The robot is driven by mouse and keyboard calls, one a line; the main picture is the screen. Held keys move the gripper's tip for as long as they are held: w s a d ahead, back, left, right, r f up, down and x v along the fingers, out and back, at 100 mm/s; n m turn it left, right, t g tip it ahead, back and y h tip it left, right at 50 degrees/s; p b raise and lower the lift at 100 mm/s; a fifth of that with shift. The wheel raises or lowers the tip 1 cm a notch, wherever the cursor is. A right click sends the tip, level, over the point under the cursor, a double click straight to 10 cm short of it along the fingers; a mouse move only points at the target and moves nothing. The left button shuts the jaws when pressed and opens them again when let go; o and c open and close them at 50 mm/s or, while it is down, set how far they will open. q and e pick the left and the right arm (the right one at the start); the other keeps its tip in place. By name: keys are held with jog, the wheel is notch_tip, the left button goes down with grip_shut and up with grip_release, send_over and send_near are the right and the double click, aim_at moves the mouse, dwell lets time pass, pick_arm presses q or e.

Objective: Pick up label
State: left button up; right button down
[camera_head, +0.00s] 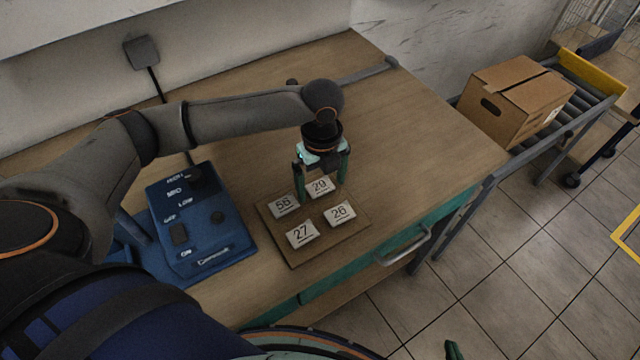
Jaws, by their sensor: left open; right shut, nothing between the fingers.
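Several small white labels lie on a brown square board (335,245) on the table. They read 56 (284,205), 29 (320,186), 27 (302,233) and 26 (339,213). My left gripper (321,189) points down over the back of the board with its fingers apart. In the picture its fingers stand either side of label 29, one of them between 56 and 29. Whether the tips touch the board I cannot tell. Only a green fingertip of my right gripper (453,350) shows at the bottom edge, away from the table.
A blue control box (205,225) with knobs stands left of the board. The wooden table (420,130) is clear to the right. Its front has a green drawer with a metal handle (402,247). A cardboard box (515,95) sits on a roller conveyor at right.

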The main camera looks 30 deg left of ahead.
pick_arm(q)
jog(key=shift+f, duration=0.1)
dwell(0.3)
jog(key=c, duration=1.3)
